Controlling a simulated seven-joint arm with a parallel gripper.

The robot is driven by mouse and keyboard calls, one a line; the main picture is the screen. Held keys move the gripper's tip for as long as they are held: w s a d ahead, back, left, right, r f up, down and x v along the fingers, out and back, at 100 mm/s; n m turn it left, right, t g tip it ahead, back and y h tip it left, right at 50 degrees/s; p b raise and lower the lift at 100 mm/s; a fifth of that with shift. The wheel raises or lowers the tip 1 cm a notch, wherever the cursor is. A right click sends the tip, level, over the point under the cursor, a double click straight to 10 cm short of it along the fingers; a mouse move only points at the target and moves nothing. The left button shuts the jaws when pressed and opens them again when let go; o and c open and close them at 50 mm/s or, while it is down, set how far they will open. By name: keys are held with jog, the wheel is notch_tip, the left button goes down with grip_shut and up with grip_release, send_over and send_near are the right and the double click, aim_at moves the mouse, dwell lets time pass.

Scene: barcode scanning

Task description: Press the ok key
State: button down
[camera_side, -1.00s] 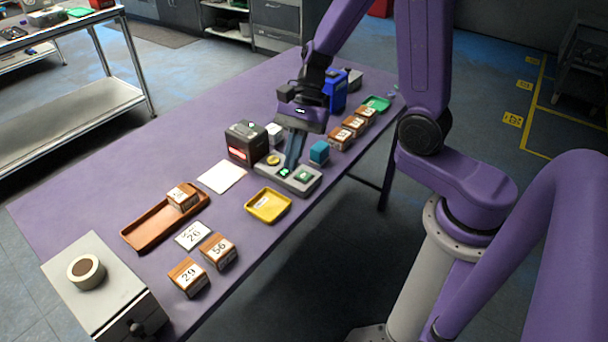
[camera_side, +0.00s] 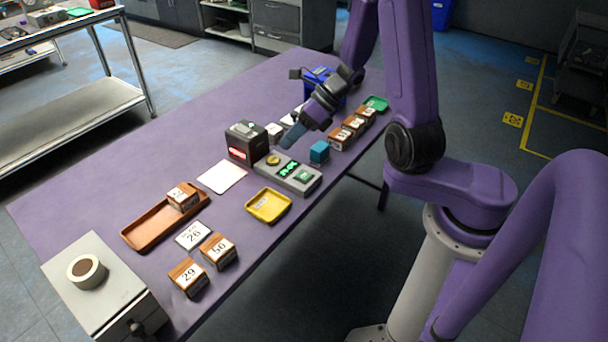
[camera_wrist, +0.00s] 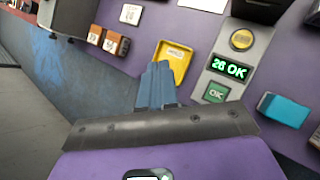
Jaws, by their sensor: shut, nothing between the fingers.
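The grey key panel (camera_side: 262,170) lies on the purple table, with a yellow round button (camera_wrist: 242,39), a lit green display (camera_wrist: 229,69) and a green OK key (camera_wrist: 216,92). The display reads "26 OK" in the wrist view. The OK key also shows in the side view (camera_side: 304,176), uncovered. My gripper (camera_side: 287,145) is shut and empty. It is tilted, above and behind the panel in the side view. In the wrist view its blue fingertips (camera_wrist: 159,70) appear left of the panel, apart from the OK key.
A black scanner box (camera_side: 246,142) with a red light stands beside the panel. A blue block (camera_side: 319,152) and a yellow tray (camera_side: 268,206) are close by. Numbered wooden blocks, a brown tray (camera_side: 150,226) and a white card (camera_side: 222,177) lie around. Bare table lies at far left.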

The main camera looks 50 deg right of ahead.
aim_at(308, 174)
jog(key=shift+s+d+f+m+t+h, duration=0.15)
jog(key=shift+d+f+m+t+h, duration=0.2)
jog(key=shift+d+m, duration=0.7)
jog(key=shift+s+d+f+m+t+h, duration=0.15)
jog(key=shift+d+f+m+t+h, duration=0.25)
jog(key=shift+d+m, duration=0.65)
jog(key=shift+s+d+f+m+t+h, duration=0.2)
jog(key=shift+d+m+t, duration=0.4)
jog(key=shift+m, duration=0.8)
jog(key=shift+d, duration=0.1)
jog(key=shift+f, duration=4.45)
jog(key=shift+f, duration=0.1)
jog(key=shift+f, duration=0.3)
jog(key=shift+f, duration=0.4)
jog(key=shift+r, duration=0.85)
